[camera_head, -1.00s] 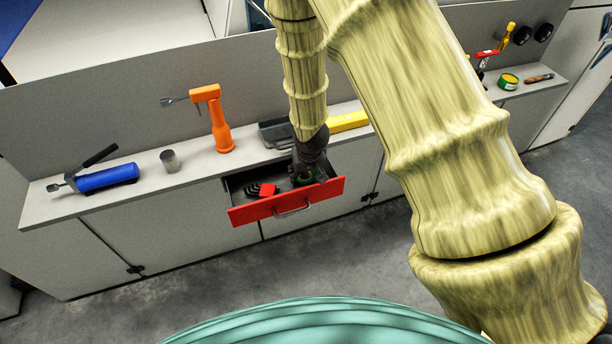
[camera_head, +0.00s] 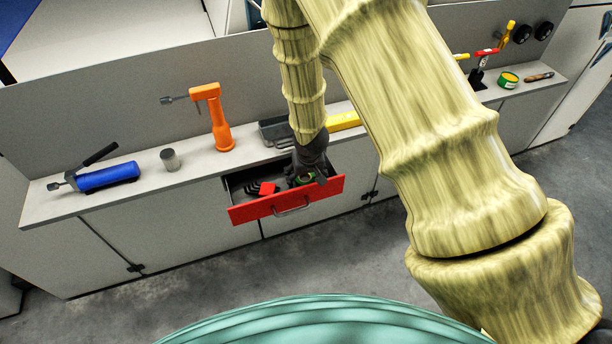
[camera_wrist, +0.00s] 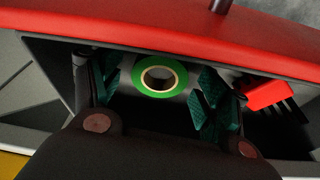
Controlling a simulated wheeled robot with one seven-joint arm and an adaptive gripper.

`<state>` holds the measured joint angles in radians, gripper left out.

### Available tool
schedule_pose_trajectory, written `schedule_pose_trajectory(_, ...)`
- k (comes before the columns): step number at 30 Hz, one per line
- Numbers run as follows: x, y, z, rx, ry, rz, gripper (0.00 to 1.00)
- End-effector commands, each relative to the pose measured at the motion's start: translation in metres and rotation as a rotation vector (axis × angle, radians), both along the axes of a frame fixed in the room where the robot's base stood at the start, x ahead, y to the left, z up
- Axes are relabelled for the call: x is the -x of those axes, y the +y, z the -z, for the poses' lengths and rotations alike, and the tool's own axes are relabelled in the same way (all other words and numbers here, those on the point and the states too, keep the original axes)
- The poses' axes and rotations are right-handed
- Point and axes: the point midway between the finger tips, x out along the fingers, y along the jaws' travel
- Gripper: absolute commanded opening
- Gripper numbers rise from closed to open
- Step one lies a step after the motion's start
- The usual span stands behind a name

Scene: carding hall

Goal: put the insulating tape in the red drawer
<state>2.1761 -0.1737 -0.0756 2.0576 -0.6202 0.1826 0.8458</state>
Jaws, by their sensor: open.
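The red drawer (camera_head: 262,208) stands pulled out from the bench front. My gripper (camera_head: 308,178) is over the right part of the open drawer, pointing down. In the wrist view the insulating tape (camera_wrist: 160,92), a green ring with a pale core, lies in the drawer between the two dark green fingers of my gripper (camera_wrist: 155,95). The fingers are spread, with gaps on both sides of the tape. The red drawer front (camera_wrist: 180,35) shows beyond it. In the head view my gripper partly hides the tape (camera_head: 305,178).
A green-and-yellow tin (camera_head: 508,80) stands far right.

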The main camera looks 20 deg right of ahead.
Motion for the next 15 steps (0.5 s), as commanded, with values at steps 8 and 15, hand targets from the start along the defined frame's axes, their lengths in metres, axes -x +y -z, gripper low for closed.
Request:
schedule_pose_trajectory(8,0.002,0.000,-0.010,-0.001,-0.001,0.001,0.75)
schedule_pose_trajectory(15,0.008,0.001,-0.034,-0.001,-0.002,0.002,0.75)
